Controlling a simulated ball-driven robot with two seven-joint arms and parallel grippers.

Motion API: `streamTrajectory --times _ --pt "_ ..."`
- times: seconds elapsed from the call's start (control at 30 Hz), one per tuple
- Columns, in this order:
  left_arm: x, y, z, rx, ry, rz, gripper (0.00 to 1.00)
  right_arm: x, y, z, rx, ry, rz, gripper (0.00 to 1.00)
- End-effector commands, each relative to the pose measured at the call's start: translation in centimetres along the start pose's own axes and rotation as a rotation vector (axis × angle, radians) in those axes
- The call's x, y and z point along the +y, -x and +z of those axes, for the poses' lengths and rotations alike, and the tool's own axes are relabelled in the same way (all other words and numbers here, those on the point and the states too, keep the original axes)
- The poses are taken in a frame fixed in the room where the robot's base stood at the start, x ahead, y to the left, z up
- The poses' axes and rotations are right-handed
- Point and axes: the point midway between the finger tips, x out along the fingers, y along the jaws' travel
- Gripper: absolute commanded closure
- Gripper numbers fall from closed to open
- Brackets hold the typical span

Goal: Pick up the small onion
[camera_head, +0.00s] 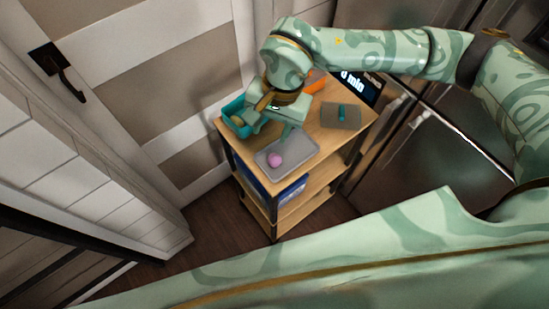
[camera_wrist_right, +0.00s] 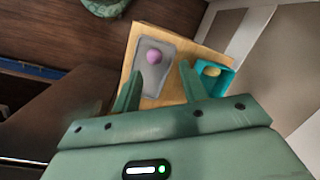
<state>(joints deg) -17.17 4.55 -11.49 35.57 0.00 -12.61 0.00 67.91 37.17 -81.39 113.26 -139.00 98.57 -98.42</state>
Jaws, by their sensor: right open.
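The small onion (camera_head: 275,160) is a round pink-purple ball. It lies on a grey tray (camera_head: 299,147) at the front of a wooden cart top. My right gripper (camera_head: 268,131) is above the cart, between the tray and a teal bin, with its fingers apart and nothing between them. In the right wrist view the onion (camera_wrist_right: 153,56) shows beyond the open fingers (camera_wrist_right: 159,80), closer to the left one, and apart from them. My left gripper is not in view.
The teal bin (camera_head: 231,109) at the cart's left holds a yellowish item (camera_head: 237,120). A blue container (camera_head: 290,192) stands on the shelf below.

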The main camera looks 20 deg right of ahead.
Motion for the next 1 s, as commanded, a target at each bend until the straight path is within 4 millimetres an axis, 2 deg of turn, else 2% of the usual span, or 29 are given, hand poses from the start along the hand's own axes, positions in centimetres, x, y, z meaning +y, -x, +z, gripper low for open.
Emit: streamTrajectory --times 0.03,0.17,0.5,0.6,0.77,1.0 --pt "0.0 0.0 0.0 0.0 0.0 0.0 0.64 0.6 0.4 -1.3 0.053 0.008 0.03 0.57" --pt "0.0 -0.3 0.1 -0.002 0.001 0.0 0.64 1.4 -0.3 -2.7 0.105 0.015 0.07 0.57" --pt "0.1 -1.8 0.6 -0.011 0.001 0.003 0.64 2.0 -8.3 -3.3 0.1 0.013 0.071 0.57" --pt "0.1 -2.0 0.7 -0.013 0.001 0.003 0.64 2.0 -9.6 -3.5 0.102 0.013 0.069 0.57" --pt "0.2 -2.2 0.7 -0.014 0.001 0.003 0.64 2.1 -10.7 -3.5 0.101 0.015 0.068 0.57" --pt "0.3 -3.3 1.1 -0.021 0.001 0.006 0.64 2.2 -14.7 -3.6 0.099 0.013 0.069 0.57"
